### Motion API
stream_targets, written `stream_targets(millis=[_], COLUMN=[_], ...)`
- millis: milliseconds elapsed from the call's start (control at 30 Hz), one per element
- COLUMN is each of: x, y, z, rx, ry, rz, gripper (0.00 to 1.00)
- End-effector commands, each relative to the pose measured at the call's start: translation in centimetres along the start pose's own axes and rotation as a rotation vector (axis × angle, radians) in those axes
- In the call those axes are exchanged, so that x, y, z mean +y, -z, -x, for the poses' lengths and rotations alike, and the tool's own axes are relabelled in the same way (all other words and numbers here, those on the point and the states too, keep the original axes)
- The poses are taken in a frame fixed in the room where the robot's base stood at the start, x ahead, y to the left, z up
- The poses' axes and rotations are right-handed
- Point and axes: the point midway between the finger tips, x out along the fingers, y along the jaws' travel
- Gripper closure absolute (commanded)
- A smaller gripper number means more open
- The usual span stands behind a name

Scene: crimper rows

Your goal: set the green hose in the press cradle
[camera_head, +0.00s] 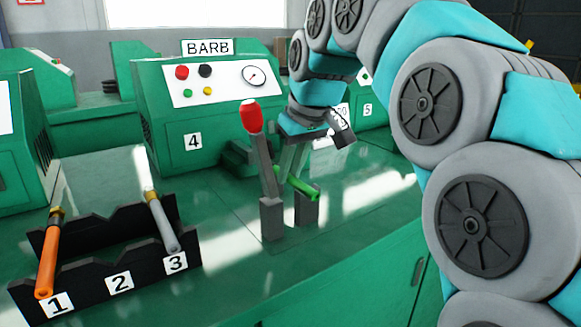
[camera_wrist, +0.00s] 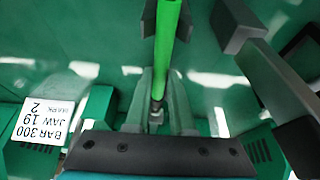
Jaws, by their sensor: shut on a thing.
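The green hose (camera_head: 304,187) is in my gripper (camera_head: 291,170), low beside the press lever. In the wrist view the green hose (camera_wrist: 168,40) runs from the top edge down between the fingers (camera_wrist: 159,95), with a metal fitting at its lower end. I cannot tell whether the hose touches the cradle. The fingers partly hide the hose.
A red-knobbed lever (camera_head: 250,118) stands close left of my gripper. The green BARB press, number 4 (camera_head: 165,150), is behind. A black rack (camera_head: 120,262) at left holds an orange hose (camera_head: 48,255) in slot 1 and a grey hose (camera_head: 163,222) in slot 3; slot 2 is empty.

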Motion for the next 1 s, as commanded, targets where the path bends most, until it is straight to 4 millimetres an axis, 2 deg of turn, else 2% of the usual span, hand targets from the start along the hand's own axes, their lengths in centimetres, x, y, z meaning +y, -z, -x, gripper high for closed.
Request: stream_targets(millis=[67, 100, 400, 767, 1000], x=[0.0, 0.0, 0.0, 0.0, 0.0], y=[0.0, 0.0, 0.0, 0.0, 0.1], z=[0.0, 0.0, 0.0, 0.4, 3.2], rx=[0.000, 0.000, 0.000, 0.000, 0.002], ry=[0.000, 0.000, 0.000, 0.000, -0.001], rz=[0.000, 0.000, 0.000, 0.000, 0.000], gripper=[1.00, 0.77, 0.44, 0.44, 0.44])
